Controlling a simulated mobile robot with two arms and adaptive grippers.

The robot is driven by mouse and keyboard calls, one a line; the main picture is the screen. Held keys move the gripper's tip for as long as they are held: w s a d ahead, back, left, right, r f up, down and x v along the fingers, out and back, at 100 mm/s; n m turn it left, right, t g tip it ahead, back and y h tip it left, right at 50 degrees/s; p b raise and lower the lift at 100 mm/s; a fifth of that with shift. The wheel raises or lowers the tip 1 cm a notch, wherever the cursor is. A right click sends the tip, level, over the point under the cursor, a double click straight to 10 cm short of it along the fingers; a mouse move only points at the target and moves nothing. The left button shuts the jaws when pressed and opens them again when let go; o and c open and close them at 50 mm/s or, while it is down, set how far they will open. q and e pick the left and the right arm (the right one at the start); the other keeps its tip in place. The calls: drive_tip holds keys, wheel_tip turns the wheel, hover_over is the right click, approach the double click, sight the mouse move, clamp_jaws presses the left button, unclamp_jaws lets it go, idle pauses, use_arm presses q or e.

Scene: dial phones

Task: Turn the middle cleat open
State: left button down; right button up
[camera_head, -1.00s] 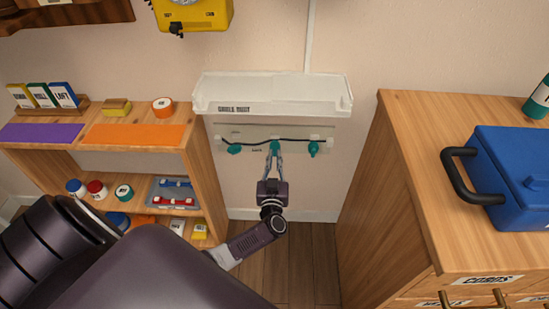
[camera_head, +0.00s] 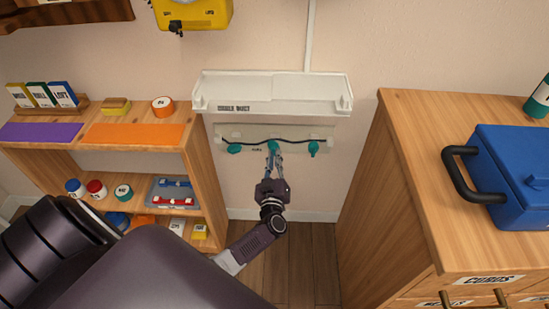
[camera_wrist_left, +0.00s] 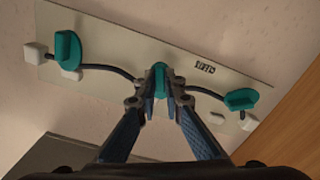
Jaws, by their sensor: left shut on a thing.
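Three teal cleats sit in a row on a pale wall panel (camera_head: 290,132) along a black cord. The middle cleat (camera_head: 273,145) is between the fingertips of my left gripper (camera_head: 273,152), which is shut on it. In the left wrist view the middle cleat (camera_wrist_left: 160,80) shows as a narrow teal piece pinched between both fingers, largely covered by them. The left cleat (camera_head: 234,149) and the right cleat (camera_head: 313,148) stand free on either side. In the left wrist view the outer cleats show at the left (camera_wrist_left: 67,48) and the right (camera_wrist_left: 241,99). My right gripper is not in view.
A white tray shelf (camera_head: 272,95) juts out just above the panel. A wooden shelf unit (camera_head: 204,170) stands to the left. A wooden cabinet (camera_head: 385,170) with a blue box (camera_head: 510,170) on it stands to the right. The floor gap between them is clear.

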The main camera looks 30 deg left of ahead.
use_arm(q)
drive_tip(key=shift+f+n+b, duration=0.15)
drive_tip(key=shift+n+b, duration=3.1)
drive_tip(key=shift+n, duration=5.95)
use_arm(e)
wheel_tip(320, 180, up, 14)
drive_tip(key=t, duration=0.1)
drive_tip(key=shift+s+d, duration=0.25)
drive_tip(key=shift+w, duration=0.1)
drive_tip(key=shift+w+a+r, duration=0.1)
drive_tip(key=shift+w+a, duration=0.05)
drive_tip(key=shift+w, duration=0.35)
use_arm(q)
drive_tip(key=c, duration=2)
unclamp_jaws()
drive_tip(key=shift+c, duration=0.2)
